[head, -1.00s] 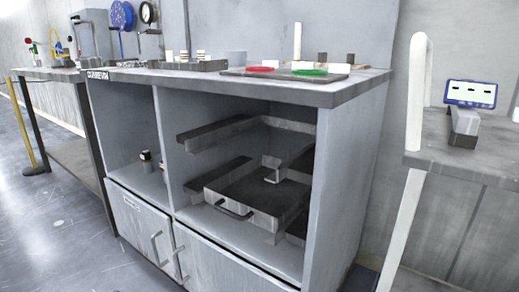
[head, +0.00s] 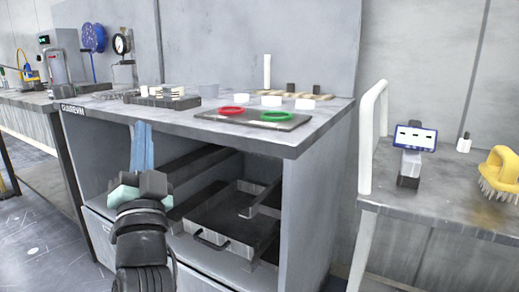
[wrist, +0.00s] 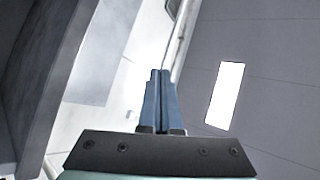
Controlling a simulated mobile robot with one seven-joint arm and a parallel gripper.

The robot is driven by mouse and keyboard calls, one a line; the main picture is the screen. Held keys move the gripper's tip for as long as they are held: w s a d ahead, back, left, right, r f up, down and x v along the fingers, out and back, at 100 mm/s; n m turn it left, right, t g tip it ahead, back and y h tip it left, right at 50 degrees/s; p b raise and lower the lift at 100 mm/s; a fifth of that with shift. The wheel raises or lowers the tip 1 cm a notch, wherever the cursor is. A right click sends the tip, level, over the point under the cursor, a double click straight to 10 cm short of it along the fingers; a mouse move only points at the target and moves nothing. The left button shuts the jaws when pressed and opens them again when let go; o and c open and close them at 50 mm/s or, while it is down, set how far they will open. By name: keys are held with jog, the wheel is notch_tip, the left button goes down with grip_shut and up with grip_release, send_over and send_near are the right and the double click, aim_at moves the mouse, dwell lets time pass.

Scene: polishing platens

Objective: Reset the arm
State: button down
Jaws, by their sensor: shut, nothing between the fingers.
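My gripper (head: 143,148) shows in the head view at the lower left, in front of the bench's open shelf space. Its blue fingers point upward and are together with nothing between them. In the wrist view my gripper (wrist: 160,75) is also shut and empty, pointing toward the ceiling, with a bright ceiling light (wrist: 223,95) to its right. The gripper appears apart from the bench (head: 240,133), though its exact distance from the front edge cannot be told.
A drawer tray (head: 222,236) sits below. A side table at right holds a blue-framed display (head: 415,138) and a yellow brush (head: 502,168). Floor at lower left is clear.

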jog(key=s+d+r+n+t+h+p, duration=0.3)
jog(key=s+d+r+n+h+p, duration=0.3)
jog(key=s+d+r, duration=1.45)
notch_tip(320, 180, up, 40)
jog(key=a+h+p, duration=0.1)
jog(key=p, duration=3.7)
jog(key=shift+a+m, duration=0.25)
jog(key=shift+m, duration=0.15)
jog(key=shift+r, duration=0.1)
